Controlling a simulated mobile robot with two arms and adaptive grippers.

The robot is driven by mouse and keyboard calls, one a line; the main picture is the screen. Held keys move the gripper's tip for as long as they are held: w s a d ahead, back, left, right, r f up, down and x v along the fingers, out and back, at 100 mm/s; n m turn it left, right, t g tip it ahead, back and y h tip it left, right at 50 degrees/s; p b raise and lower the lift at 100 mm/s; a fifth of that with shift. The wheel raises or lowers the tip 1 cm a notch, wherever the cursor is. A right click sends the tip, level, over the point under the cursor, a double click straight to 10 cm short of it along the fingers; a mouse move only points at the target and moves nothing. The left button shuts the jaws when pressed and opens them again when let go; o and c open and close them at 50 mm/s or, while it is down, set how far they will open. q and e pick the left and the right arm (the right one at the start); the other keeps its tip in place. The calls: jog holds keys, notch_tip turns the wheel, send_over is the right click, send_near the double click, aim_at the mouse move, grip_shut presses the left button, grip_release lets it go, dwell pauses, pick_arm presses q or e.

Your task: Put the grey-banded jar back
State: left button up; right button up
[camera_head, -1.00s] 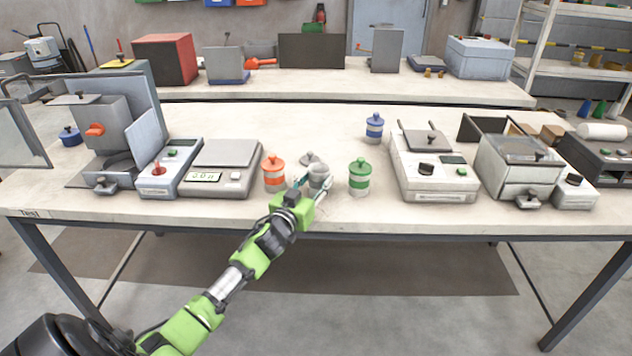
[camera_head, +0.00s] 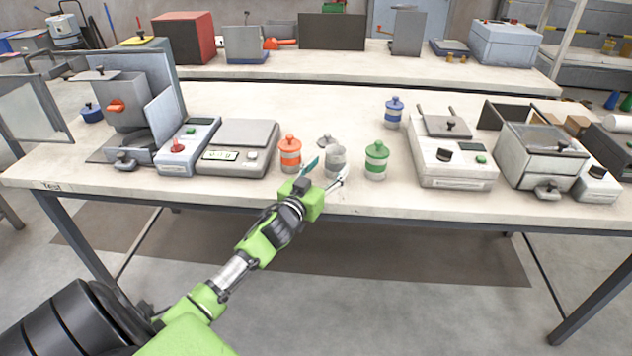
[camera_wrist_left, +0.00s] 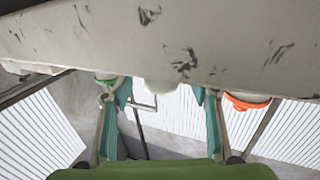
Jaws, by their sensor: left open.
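The grey-banded jar (camera_head: 336,162) stands upright on the front bench, between an orange-banded jar (camera_head: 290,157) and a green-banded jar (camera_head: 376,162). It shows no lid on top. A grey knobbed lid (camera_head: 325,141) shows just behind it, partly hidden. My left gripper (camera_head: 328,173) is open and empty at the bench's front edge, its fingers pointing at the jar from the near side. In the left wrist view the open fingers (camera_wrist_left: 160,112) stand wide apart, with a pale rounded shape, likely the jar, between and beyond them.
A scale (camera_head: 237,147) stands left of the jars, and a boxy device with a black knob (camera_head: 452,155) stands to the right. A blue-banded jar (camera_head: 394,112) is farther back.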

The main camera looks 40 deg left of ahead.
pick_arm(q)
jog(key=s+d, duration=0.1)
jog(key=s, duration=0.8)
jog(key=shift+d, duration=0.2)
